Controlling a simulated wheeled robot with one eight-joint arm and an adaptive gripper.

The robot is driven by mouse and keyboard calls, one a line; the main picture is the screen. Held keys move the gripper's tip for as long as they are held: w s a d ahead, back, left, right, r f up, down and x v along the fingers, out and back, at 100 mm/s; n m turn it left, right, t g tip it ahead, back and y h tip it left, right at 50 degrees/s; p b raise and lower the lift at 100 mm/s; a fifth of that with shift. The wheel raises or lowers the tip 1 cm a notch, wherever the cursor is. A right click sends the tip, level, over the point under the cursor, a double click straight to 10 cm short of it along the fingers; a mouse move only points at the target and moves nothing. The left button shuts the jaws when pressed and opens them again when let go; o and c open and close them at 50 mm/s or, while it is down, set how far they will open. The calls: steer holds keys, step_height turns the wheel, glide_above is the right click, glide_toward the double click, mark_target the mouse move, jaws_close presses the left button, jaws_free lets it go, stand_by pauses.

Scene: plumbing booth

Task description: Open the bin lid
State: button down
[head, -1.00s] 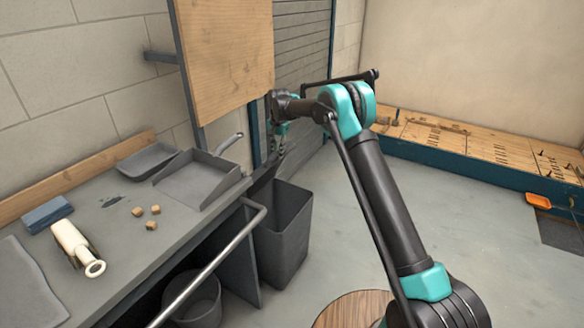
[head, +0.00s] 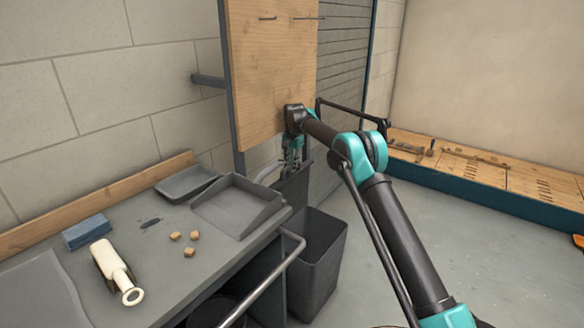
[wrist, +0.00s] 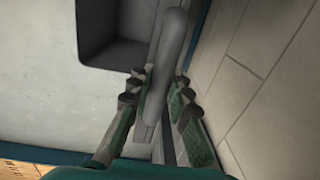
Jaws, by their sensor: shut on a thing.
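The dark grey bin (head: 318,268) stands on the floor at the end of the workbench, and its top is open. Its dark lid (head: 294,188) stands raised and steep at the bin's back side, partly hidden by my gripper. My gripper (head: 292,168) points down at the lid's upper part, in front of the wooden board. In the wrist view my gripper (wrist: 162,92) has its fingers on both sides of a rounded grey bar (wrist: 166,75), which looks like the lid's handle. The dark bin interior (wrist: 112,40) shows at the upper left there.
The grey workbench (head: 150,265) holds a dustpan (head: 238,205), a tray (head: 187,182), a blue block (head: 86,231), a white tool (head: 112,265) and several small cubes. A metal rail (head: 265,282) runs along its front. Floor right of the bin is clear.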

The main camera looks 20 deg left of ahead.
steer(key=c, duration=1.4)
jaws_free()
steer(key=r, duration=1.2)
steer(key=shift+s+d, duration=0.1)
steer(key=shift+d, duration=0.25)
